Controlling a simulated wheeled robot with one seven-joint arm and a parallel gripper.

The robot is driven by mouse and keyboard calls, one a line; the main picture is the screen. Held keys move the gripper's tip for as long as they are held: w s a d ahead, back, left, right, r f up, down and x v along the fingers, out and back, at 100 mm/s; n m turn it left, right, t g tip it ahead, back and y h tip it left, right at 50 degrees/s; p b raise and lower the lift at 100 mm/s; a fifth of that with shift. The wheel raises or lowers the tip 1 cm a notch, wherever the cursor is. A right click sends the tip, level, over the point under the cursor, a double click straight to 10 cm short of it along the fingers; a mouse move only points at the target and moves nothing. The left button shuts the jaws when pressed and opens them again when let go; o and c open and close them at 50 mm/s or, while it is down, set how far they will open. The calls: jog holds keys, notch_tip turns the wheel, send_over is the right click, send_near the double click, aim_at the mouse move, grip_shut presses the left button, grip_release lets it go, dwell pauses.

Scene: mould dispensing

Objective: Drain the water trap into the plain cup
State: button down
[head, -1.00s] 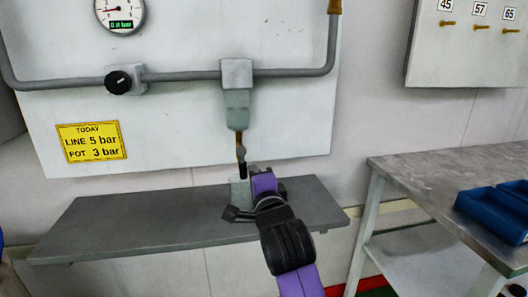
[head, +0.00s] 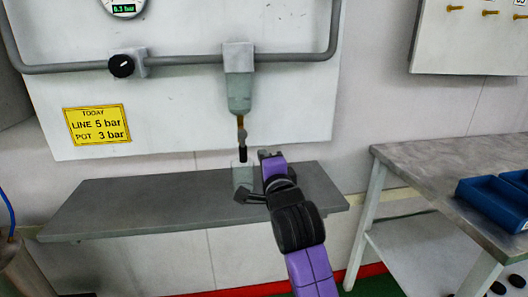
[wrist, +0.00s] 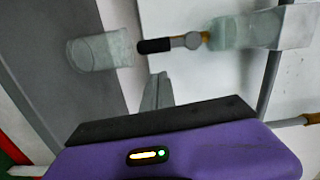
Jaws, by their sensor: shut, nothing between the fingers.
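The water trap (head: 239,92) hangs from the grey pipe on the wall panel, a pale translucent bowl. Below it are a brass drain and a black handle (head: 243,155), pointing straight down. The plain cup (head: 243,177), clear and upright, stands on the shelf under the drain. In the wrist view the cup (wrist: 102,52) is left of the black handle (wrist: 154,46) and the trap (wrist: 245,31). I cannot tell whether the cup holds water. My gripper (head: 264,154) is shut and empty, just right of the cup and handle. Its fingers (wrist: 157,92) appear apart from both.
The grey shelf (head: 120,205) is clear to the left. A black knob (head: 121,66) sits on the pipe, near a gauge (head: 123,8) and a yellow sign (head: 97,125) reading LINE 5 bar, POT 3 bar. A table (head: 415,158) at right holds blue bins (head: 495,200).

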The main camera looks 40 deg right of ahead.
jog(key=d+v, duration=0.1)
jog(key=v, duration=0.9)
jog(key=shift+s, duration=0.55)
